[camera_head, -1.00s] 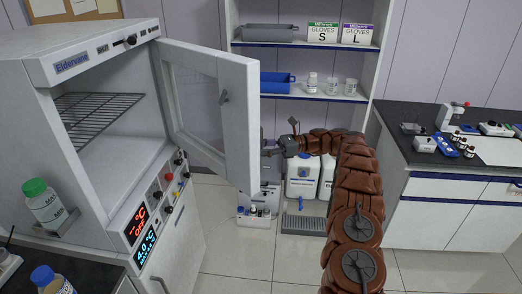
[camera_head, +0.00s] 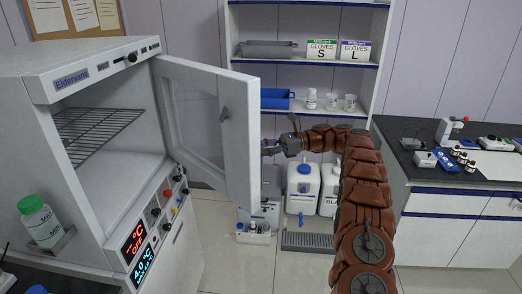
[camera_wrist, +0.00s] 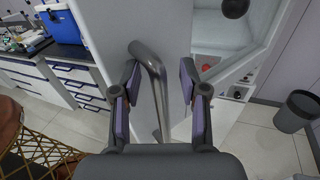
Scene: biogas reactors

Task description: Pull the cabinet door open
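The white Eldervane cabinet (camera_head: 70,140) stands at the left in the head view. Its windowed door (camera_head: 238,140) is swung wide open toward the right, showing a wire rack (camera_head: 95,130) inside. My gripper (camera_head: 272,149) is just beyond the door's free edge, on its outer side. In the wrist view, a grey bar handle (camera_wrist: 152,72) on the door runs between the two fingers of my gripper (camera_wrist: 160,97). The fingers are apart, with a visible gap on each side of the bar.
A shelf unit (camera_head: 305,63) with glove boxes and two white canisters (camera_head: 302,187) stands behind my arm. A counter (camera_head: 445,204) is at the right. A dark bin (camera_wrist: 297,111) shows in the wrist view.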

